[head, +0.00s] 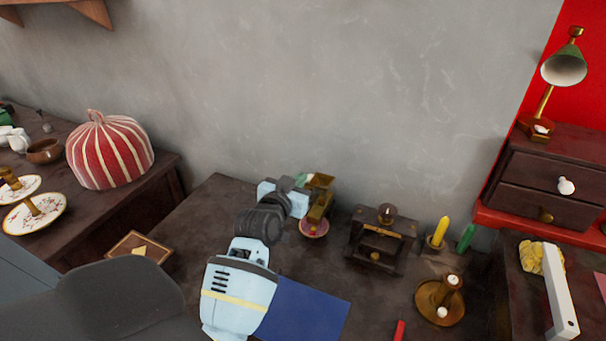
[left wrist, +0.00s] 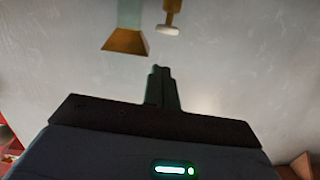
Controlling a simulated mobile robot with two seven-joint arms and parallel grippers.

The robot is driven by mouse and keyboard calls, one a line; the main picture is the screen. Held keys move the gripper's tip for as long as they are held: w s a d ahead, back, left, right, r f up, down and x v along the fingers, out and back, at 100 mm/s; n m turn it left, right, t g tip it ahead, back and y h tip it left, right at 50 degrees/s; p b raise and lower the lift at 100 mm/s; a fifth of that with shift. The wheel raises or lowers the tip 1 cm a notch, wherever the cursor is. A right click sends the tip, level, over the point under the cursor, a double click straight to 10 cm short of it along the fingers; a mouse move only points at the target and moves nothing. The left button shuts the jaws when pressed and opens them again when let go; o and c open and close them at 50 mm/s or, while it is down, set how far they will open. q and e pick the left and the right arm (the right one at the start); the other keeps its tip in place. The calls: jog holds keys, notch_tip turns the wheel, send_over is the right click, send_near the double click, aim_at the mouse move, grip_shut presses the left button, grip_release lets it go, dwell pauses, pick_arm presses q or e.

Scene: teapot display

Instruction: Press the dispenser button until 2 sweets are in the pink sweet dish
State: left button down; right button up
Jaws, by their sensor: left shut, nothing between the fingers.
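The dispenser (head: 319,205) is a brass body with a greenish top, standing on the dark table in the head view. My left gripper (head: 301,182) is shut and empty, close beside its upper left; contact cannot be told. In the left wrist view the shut fingers (left wrist: 161,88) point toward a glass tube with a brass flared part (left wrist: 125,41) and a brass stem with a pale round end (left wrist: 168,29), perhaps the button. The pink sweet dish (head: 314,236) sits under the dispenser, partly hidden. Something yellowish shows in it; the number of sweets cannot be told. My right gripper is out of view.
A small dark wooden stand (head: 376,252) is right of the dish, with a yellow candle (head: 440,231) and a brass candleholder (head: 434,309) farther right. A blue sheet (head: 306,312) lies in front. A striped red cover (head: 108,155) stands on the left table.

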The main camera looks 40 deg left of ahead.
pick_arm(q)
jog(key=shift+v, duration=2.85)
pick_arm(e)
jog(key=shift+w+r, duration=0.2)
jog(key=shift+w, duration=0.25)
pick_arm(q)
jog(key=shift+r, duration=0.1)
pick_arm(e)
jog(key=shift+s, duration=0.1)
